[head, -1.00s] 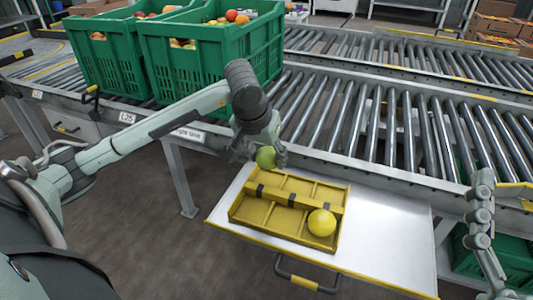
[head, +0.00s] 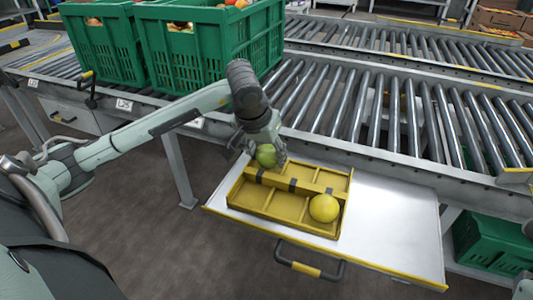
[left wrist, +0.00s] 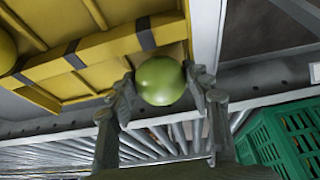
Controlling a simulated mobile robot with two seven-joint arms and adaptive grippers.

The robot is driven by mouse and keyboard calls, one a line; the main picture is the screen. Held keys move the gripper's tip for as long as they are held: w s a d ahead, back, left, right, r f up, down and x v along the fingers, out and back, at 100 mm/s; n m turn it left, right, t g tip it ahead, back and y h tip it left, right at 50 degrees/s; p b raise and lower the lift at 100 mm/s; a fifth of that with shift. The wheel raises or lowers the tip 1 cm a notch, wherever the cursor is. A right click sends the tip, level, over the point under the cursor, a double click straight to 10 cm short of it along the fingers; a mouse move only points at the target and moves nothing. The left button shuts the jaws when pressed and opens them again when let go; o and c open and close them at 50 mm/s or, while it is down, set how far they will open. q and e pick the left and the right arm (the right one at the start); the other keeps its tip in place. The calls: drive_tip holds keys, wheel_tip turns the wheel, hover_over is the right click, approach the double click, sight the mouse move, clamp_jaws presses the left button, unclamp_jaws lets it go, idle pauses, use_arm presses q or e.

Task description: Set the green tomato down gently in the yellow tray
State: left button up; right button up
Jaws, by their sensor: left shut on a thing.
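The green tomato (head: 266,156) is between the fingers of my left gripper (head: 268,160), which is shut on it. In the left wrist view the tomato (left wrist: 160,80) shows round and whole between the two fingertips (left wrist: 160,88). The yellow tray (head: 285,229) lies on a white pull-out shelf. The tomato appears at the tray's back left corner; I cannot tell whether it touches the tray. A yellow tomato (head: 324,208) sits in the tray's front right part. My right gripper is out of view.
The white shelf (head: 390,220) is bare to the right of the tray. A roller conveyor (head: 400,130) runs behind it. Green crates (head: 207,55) holding produce stand on the conveyor at the back left. Another green crate (head: 490,243) is low at the right.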

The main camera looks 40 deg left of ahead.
use_arm(q)
drive_tip(key=shift+f+b, duration=0.5)
drive_tip(key=shift+b, duration=0.05)
idle(0.5)
drive_tip(key=o, duration=0.9)
drive_tip(key=shift+c, duration=0.6)
drive_tip(key=shift+c, duration=1.1)
drive_tip(key=shift+r, duration=0.1)
drive_tip(key=shift+r+p, duration=2.2)
drive_tip(key=shift+r, duration=1.25)
